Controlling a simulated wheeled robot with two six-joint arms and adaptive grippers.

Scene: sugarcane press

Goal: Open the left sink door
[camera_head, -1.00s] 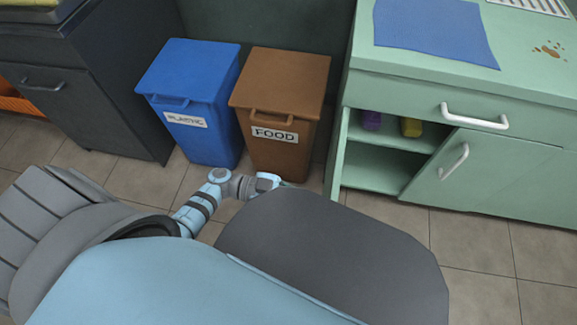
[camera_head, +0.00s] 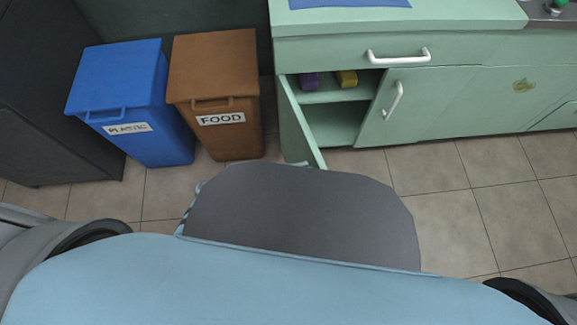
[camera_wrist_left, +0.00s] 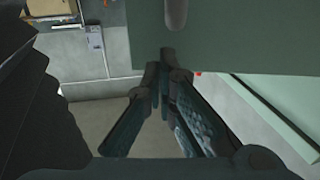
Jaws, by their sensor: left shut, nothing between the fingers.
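The green sink cabinet's left door (camera_head: 299,135) stands ajar at the left end of the cabinet, swung out toward me, with the shelves behind it exposed. The neighbouring door (camera_head: 385,115) with a white handle (camera_head: 393,98) is closed. My left gripper is almost wholly hidden behind my own body in the head view, low near the open door. In the left wrist view its fingers (camera_wrist_left: 160,72) are shut and empty. Their tips are close to the edge of a green panel (camera_wrist_left: 245,35), likely this door; I cannot tell whether they touch. My right gripper is out of view.
A brown FOOD bin (camera_head: 215,85) and a blue PLASTIC bin (camera_head: 125,85) stand left of the door. A purple item (camera_head: 309,81) and a yellow item (camera_head: 346,78) sit on the shelf. The tiled floor (camera_head: 450,190) at right is clear.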

